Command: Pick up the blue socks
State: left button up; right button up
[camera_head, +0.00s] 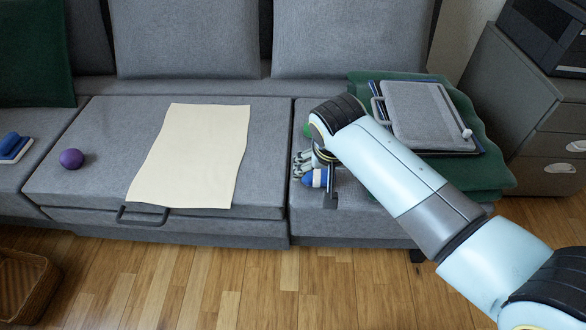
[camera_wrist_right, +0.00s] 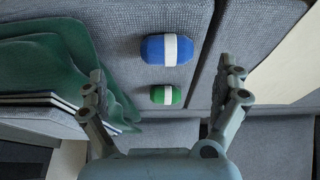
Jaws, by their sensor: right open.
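The blue socks are a rolled blue bundle with a white band, lying on the right part of the grey sofa seat near its front edge (camera_head: 315,178). In the right wrist view the blue socks (camera_wrist_right: 153,49) lie beyond the fingertips, roughly between the lines of the two fingers. My right gripper (camera_head: 308,165) reaches over the seat and partly covers the socks in the head view. In the wrist view my right gripper (camera_wrist_right: 163,72) is open, its fingers wide apart with nothing held. My left gripper is not in view.
A green bundle with a white band (camera_wrist_right: 165,95) lies beside the blue socks. A green blanket (camera_head: 490,165) carries a grey tray-like board (camera_head: 425,112) at right. A cream cloth (camera_head: 190,155) and purple ball (camera_head: 71,158) lie left. A wicker basket (camera_head: 38,290) stands on the floor.

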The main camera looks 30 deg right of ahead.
aim_at(319, 174)
jog(key=w+f+b, duration=0.2)
jog(key=f, duration=0.1)
jog(key=w+d+f+b, duration=0.1)
jog(key=f, duration=0.1)
jog(key=shift+w, duration=0.35)
jog(key=shift+w+d+f+t+b, duration=0.15)
jog(key=shift+f+b, duration=0.2)
jog(key=shift+f, duration=0.1)
jog(key=shift+w+d+f+t+b, duration=0.1)
jog(key=shift+f+t+b, duration=0.05)
jog(key=shift+f+b, duration=0.25)
jog(key=b+x, duration=0.1)
jog(key=x, duration=0.1)
jog(key=shift+w+d+f+b, duration=0.1)
jog(key=shift+w+f+b, duration=0.05)
jog(key=shift+f+b, duration=0.2)
jog(key=shift+w+f, duration=0.1)
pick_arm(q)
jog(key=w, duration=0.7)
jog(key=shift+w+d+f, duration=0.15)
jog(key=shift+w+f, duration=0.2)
pick_arm(e)
jog(key=c, duration=1)
